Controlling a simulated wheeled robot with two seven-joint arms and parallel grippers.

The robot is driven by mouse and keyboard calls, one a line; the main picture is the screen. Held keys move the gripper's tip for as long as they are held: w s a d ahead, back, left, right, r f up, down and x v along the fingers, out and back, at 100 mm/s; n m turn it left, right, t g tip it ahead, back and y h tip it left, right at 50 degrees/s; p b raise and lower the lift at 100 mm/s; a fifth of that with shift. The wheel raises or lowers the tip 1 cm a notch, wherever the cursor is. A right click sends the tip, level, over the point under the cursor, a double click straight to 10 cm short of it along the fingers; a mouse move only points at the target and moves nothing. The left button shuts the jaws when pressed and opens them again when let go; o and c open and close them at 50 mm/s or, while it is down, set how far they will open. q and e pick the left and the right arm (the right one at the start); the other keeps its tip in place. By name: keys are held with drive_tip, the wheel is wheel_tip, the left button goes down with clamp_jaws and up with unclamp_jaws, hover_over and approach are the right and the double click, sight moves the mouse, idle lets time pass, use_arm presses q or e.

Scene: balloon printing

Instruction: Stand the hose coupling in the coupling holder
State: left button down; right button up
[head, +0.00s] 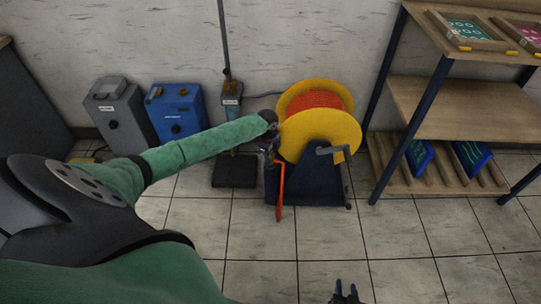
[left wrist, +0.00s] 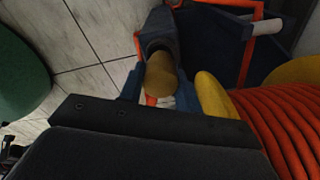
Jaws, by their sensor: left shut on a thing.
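In the left wrist view my left gripper (left wrist: 158,92) is shut on the brass-coloured hose coupling (left wrist: 160,72), with a finger on each side. A bit of orange and white shows below the coupling between the fingers. A dark blue rounded part (left wrist: 160,30) lies right against the coupling's far end; I cannot tell whether it is the coupling holder or whether the coupling sits in it. In the head view my left gripper (head: 269,150) is at the left side of the hose reel, and the coupling is hidden there. My right gripper (head: 345,293) is open and empty at the bottom edge.
The yellow reel (head: 322,128) with orange hose stands on a dark blue base (head: 310,188). An orange bar (head: 280,190) hangs at its left. A pole stand (head: 233,172), a blue canister (head: 178,115) and a grey canister (head: 120,115) stand left. A wooden shelf (head: 460,110) is right. The front floor is clear.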

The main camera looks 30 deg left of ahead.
use_arm(q)
drive_tip(key=shift+p, duration=0.9)
use_arm(e)
drive_tip(key=shift+r, duration=0.95)
use_arm(q)
drive_tip(key=shift+f, duration=0.55)
use_arm(e)
drive_tip(key=shift+r, duration=0.1)
idle(0.6)
use_arm(q)
drive_tip(key=shift+f, duration=0.65)
use_arm(e)
drive_tip(key=shift+f, duration=0.2)
idle(1.2)
use_arm(q)
drive_tip(key=c, duration=0.9)
unclamp_jaws()
drive_tip(key=r, duration=0.7)
drive_tip(key=shift+a+r+p, duration=0.35)
use_arm(e)
drive_tip(key=s+d+f+g, duration=0.1)
drive_tip(key=s+f+g, duration=0.3)
drive_tip(key=s+f, duration=0.4)
drive_tip(key=shift+f+h, duration=0.3)
drive_tip(key=shift+f, duration=0.4)
use_arm(q)
drive_tip(key=shift+d, duration=0.1)
